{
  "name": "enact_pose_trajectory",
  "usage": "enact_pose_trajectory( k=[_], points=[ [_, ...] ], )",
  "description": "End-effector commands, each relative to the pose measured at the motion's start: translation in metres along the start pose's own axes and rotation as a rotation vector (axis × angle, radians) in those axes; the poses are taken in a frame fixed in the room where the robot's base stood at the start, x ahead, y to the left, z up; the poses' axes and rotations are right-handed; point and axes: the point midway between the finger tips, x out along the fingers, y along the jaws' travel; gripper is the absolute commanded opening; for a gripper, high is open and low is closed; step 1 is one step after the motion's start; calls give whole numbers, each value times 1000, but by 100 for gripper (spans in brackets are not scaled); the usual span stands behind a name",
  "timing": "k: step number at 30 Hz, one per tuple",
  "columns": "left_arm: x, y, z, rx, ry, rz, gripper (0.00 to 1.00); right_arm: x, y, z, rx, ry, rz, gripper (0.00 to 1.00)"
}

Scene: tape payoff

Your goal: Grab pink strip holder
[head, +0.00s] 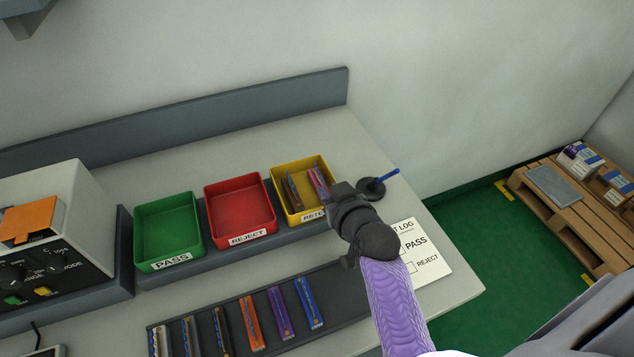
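A pink strip holder (318,181) stands tilted in the yellow bin (283,174), at its right side. A second, darker strip holder (293,191) leans in the same bin to its left. My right gripper (334,192) is at the bin's right edge, next to the pink holder in the picture. The wrist hides its fingertips, so I cannot tell whether it is open or touches the holder. My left gripper is not in view.
A red REJECT bin (240,208) and a green PASS bin (168,228) stand left of the yellow one. Several strip holders lie on a dark rack (343,298) in front. A blue pen in a round stand (370,189) and a log sheet (432,263) are right.

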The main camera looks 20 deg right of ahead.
Motion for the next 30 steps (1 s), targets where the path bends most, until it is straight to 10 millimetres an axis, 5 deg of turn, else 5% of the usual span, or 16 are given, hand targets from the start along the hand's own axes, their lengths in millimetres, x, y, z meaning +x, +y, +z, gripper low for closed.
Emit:
enact_pose_trajectory(
  k=[9,15,18,30],
  points=[
    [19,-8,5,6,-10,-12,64,51,3,-2,1,-1,-1,24],
    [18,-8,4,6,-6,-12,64,51,3,-3,0,-2,-1,21],
    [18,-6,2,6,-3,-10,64,50,3,-3,0,-2,-1,0],
    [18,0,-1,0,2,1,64,50,3,-3,0,-1,-1,0]
  ],
)
